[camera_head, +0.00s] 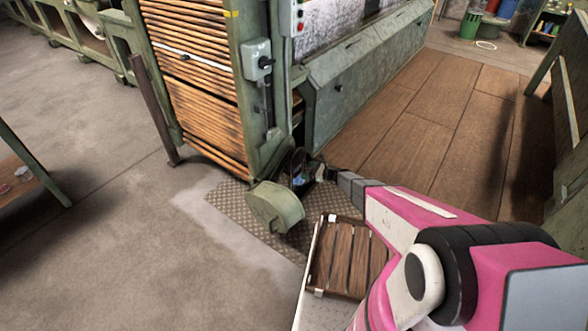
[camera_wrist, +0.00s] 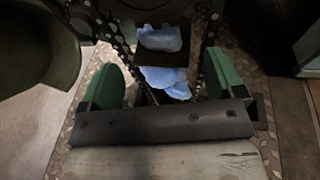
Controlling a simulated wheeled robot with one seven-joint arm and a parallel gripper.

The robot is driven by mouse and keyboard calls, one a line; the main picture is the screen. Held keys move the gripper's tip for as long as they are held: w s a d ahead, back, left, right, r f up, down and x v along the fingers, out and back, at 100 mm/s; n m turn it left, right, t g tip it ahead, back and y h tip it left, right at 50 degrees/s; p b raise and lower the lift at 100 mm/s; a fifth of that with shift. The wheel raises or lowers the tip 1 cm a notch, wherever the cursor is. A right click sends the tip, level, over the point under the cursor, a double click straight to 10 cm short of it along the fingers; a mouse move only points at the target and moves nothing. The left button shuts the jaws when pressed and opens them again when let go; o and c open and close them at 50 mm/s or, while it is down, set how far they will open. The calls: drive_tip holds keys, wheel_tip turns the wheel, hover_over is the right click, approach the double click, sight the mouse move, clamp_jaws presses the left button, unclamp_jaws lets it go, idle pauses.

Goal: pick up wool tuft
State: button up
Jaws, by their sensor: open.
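The wool tuft (camera_wrist: 165,77) is pale blue and soft-looking. In the wrist view it lies beyond the front edge of my gripper, between the two green fingers (camera_wrist: 166,84). A second pale blue patch (camera_wrist: 158,38) shows further up, past a dark bar; I cannot tell if it is the same tuft. In the head view a small blue spot (camera_head: 298,181) shows among dark machine parts at the foot of the machine. My gripper (camera_head: 316,171) reaches in there from the right, open. I cannot tell whether the fingers touch the tuft.
Dark chains or sprockets flank the tuft. A rounded green guard (camera_head: 275,206) stands close on the left. The tall green machine (camera_head: 245,75) with wooden slats rises behind. A slatted wooden crate (camera_head: 345,258) sits below my arm. Patterned metal plate (camera_head: 228,205) covers the floor here.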

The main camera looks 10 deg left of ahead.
sight(297, 168)
drive_tip(key=x, duration=0.8)
drive_tip(key=shift+a+r, duration=0.1)
drive_tip(key=shift+a, duration=0.15)
drive_tip(key=c, duration=0.9)
